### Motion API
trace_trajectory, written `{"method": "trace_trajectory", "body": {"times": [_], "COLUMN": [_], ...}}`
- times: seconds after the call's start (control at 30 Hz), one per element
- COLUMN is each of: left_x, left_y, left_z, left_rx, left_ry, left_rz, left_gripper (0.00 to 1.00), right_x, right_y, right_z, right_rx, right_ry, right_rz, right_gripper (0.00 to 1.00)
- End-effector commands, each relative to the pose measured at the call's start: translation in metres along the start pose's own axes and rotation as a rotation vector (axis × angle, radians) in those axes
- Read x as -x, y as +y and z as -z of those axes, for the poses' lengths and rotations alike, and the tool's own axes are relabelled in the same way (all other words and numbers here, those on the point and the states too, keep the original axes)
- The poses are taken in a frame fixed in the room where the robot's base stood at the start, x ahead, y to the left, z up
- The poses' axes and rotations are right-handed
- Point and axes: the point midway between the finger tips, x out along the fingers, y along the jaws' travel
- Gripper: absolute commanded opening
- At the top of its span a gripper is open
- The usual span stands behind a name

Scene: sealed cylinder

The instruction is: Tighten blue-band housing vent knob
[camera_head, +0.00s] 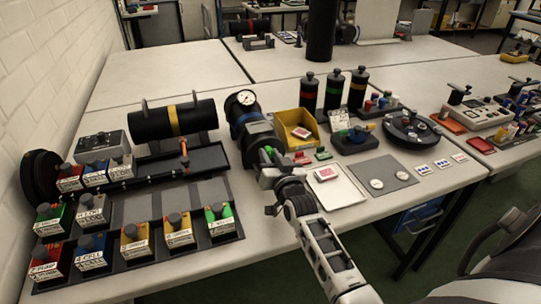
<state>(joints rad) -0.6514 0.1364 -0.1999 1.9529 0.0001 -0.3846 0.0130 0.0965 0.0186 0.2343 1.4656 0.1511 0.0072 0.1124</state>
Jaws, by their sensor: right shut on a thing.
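The blue-band housing (246,117) is a dark cylinder with a blue band, lying on the white table near the middle. A round white gauge (246,97) sits at its far end. My right gripper (268,160) is at the near end of this housing, shut on a small green knob (268,151) that shows between its fingers. The gripper hides much of the knob and of the housing's near end, so the knob's seating cannot be told. My left gripper is not in view.
A yellow-band cylinder (175,121) lies on a black stand to the left. Labelled blocks with knobs (137,237) fill a dark rack at front left. A yellow bin (296,127) and white tray (335,188) stand close right of my gripper. A grey mat (388,172) lies farther right.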

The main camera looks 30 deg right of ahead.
Motion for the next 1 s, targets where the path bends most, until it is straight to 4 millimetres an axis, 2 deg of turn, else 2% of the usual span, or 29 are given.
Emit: {"method": "trace_trajectory", "body": {"times": [0.4, 0.43, 0.5, 0.83, 1.0], "left_x": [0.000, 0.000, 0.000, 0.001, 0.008], "left_y": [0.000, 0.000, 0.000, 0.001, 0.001], "left_z": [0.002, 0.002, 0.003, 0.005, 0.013], "left_rx": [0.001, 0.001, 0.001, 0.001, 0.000], "left_ry": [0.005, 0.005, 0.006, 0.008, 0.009], "left_rz": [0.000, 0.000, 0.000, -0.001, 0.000], "left_gripper": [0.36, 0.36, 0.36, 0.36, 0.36], "right_x": [0.000, 0.000, 0.000, 0.003, 0.024], "right_y": [0.000, 0.000, 0.000, 0.000, -0.001], "right_z": [0.000, 0.000, 0.000, 0.000, 0.002], "right_rx": [-0.012, -0.012, -0.012, -0.010, -0.010], "right_ry": [-0.001, -0.001, -0.001, -0.001, -0.005], "right_rz": [0.000, 0.000, 0.000, 0.000, -0.001], "right_gripper": [0.01, 0.26, 0.45, 0.45, 0.45]}}
